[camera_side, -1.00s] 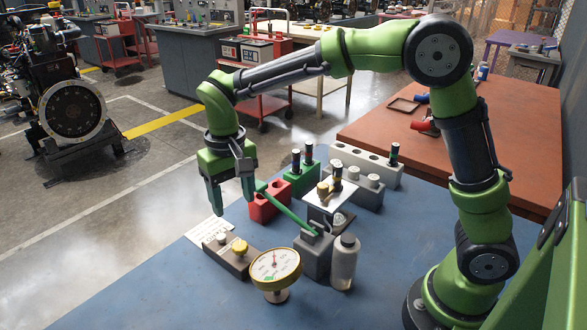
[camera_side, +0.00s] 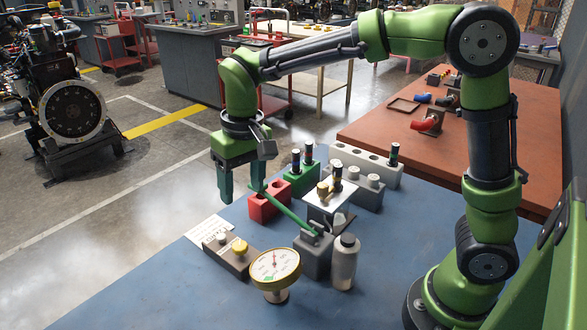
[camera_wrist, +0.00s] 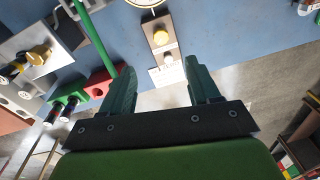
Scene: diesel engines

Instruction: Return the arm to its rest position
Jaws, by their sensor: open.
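My green arm reaches from the right over the blue table (camera_side: 150,290). My gripper (camera_side: 240,190) is open and empty, pointing down above the table's far left edge, to the left of the red block. In the wrist view, the two fingers of my gripper (camera_wrist: 157,85) stand well apart with nothing between them.
An orange-brown table (camera_side: 520,140) is behind.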

